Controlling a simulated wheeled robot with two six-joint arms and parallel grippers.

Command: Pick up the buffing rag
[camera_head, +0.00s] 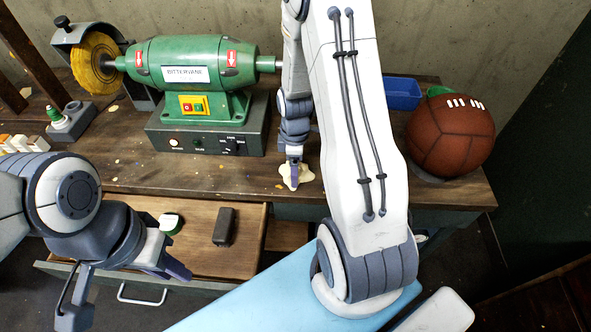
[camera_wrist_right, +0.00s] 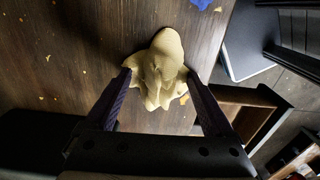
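The buffing rag is a crumpled cream cloth (camera_head: 296,176) on the workbench, in front of the green buffing machine. My right gripper (camera_head: 294,158) points down at it. In the right wrist view the rag (camera_wrist_right: 160,75) lies bunched between the two dark fingers of my right gripper (camera_wrist_right: 158,78). The fingers are wide apart, with their tips at the rag's sides; I cannot tell how firmly they touch. My left gripper (camera_head: 125,290) is open and empty at the lower left, in front of the open drawer.
The green buffing machine (camera_head: 195,65) has a yellow wheel (camera_head: 95,62). A brown leather ball (camera_head: 450,135) and a blue bin (camera_head: 402,93) stand at the right. The open drawer (camera_head: 190,255) holds a dark block (camera_head: 224,226) and a green-and-white item (camera_head: 169,223).

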